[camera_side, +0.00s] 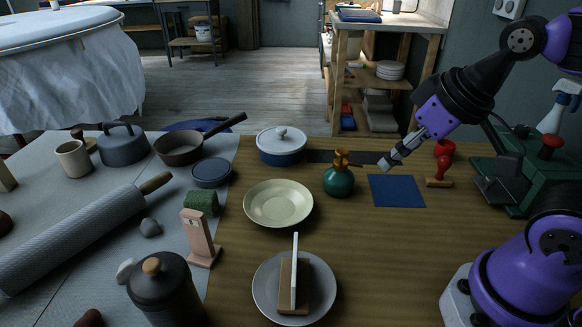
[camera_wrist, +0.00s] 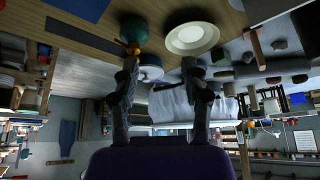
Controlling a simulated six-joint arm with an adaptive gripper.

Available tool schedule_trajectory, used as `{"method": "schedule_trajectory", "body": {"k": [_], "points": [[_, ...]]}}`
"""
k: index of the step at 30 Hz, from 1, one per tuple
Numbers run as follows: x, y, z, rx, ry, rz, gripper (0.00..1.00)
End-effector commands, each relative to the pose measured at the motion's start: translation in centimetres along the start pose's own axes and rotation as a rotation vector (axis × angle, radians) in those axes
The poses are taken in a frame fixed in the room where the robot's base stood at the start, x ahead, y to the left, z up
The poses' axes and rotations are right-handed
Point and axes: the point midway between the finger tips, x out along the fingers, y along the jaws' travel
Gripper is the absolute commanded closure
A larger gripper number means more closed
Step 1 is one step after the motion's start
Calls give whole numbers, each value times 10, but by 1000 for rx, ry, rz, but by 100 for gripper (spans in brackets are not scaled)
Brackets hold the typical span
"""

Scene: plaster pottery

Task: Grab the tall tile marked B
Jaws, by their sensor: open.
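A thin white upright tile (camera_side: 295,268) stands in a wooden block (camera_side: 285,300) on a grey plate (camera_side: 262,285) at the front middle in the side view. It is seen nearly edge-on, so no letter B can be read. My gripper (camera_side: 387,164) is well behind and to the right of it, above the table near a blue square (camera_side: 397,190). In the wrist view my gripper (camera_wrist: 160,64) has its two fingers spread apart with nothing held between them. I cannot make out the tile in the wrist view.
A green bottle with an orange top (camera_side: 339,180) stands left of my gripper. A pinkish wooden upright (camera_side: 199,236) and a dark lidded jar (camera_side: 163,288) stand left.

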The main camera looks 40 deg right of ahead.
Motion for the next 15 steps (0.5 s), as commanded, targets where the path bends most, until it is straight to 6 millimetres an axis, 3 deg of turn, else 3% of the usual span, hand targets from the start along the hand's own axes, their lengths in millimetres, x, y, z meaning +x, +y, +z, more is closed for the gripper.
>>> {"method": "schedule_trajectory", "body": {"k": [5,10,15], "points": [[7,-26,-40,-96,-25,-49,47],[35,-86,-95,-253,-56,-125,47],[76,-159,-123,-394,-81,-190,47]]}}
